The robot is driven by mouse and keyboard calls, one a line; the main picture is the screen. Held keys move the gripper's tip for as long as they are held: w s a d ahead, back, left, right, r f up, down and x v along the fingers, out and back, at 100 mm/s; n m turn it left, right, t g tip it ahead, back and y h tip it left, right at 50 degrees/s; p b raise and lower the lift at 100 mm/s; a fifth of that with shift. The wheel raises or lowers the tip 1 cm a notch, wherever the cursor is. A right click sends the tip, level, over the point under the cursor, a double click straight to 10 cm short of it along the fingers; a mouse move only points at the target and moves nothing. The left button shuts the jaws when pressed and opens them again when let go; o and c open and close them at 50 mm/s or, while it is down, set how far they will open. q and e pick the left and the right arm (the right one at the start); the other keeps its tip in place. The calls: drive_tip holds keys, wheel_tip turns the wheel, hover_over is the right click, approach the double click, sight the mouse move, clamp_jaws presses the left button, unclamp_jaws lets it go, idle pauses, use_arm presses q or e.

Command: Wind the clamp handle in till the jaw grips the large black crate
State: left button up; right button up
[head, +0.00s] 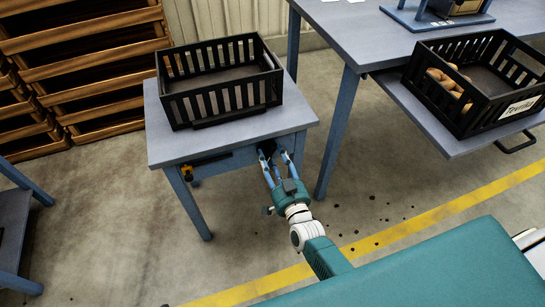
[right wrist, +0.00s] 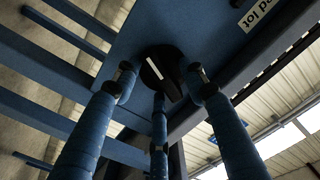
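The large black crate (head: 222,103) is an empty slatted box, upright on a small blue-grey table (head: 160,140). A dark round handle (head: 267,148), likely the clamp handle, sits at the table's front, right of middle. In the right wrist view it is a black disc (right wrist: 158,66) with a pale bar across it. My right gripper (head: 274,160) reaches it from below front. In the right wrist view its three blue fingers (right wrist: 160,88) stand around the disc; firm contact cannot be told. The clamp's jaw is not clearly seen. My left gripper is out of view.
A taller bench (head: 345,30) stands right, with a shelf (head: 425,115) bearing another black crate (head: 463,110) of potatoes. Wooden crates (head: 80,70) are stacked left. Floor in front is open.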

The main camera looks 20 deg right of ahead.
drive_tip(key=s, duration=1.2)
drive_tip(key=shift+d, duration=0.2)
